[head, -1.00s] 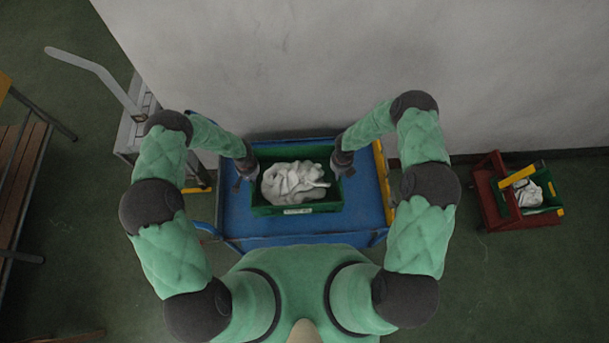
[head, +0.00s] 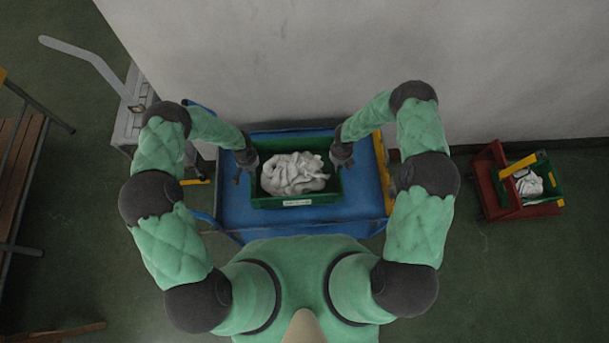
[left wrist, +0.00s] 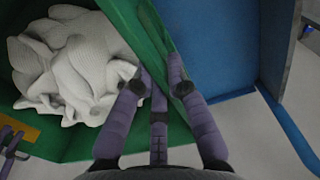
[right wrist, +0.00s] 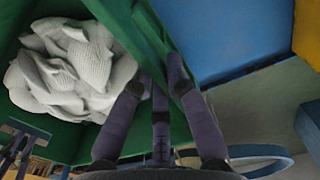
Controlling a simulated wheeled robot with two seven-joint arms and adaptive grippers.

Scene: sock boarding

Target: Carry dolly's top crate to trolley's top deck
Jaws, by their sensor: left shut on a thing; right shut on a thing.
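A green crate (head: 268,202) full of white socks (head: 296,173) is level over the blue top deck (head: 232,216) of the trolley, within its edges. Whether its bottom touches the deck is hidden. My left gripper (head: 245,162) is shut on the crate's left wall; the left wrist view shows its fingers (left wrist: 157,82) on both sides of that wall. My right gripper (head: 341,156) is shut on the right wall, as the right wrist view also shows (right wrist: 158,80). The red dolly (head: 540,210) stands on the floor at the right, bearing another green crate (head: 550,188).
A pale wall (head: 300,60) rises close behind the trolley. A grey stand (head: 131,125) with a long handle is at the left, beside a wooden bench (head: 20,160). A yellow bar (head: 518,166) slants over the dolly. Floor between trolley and dolly is clear.

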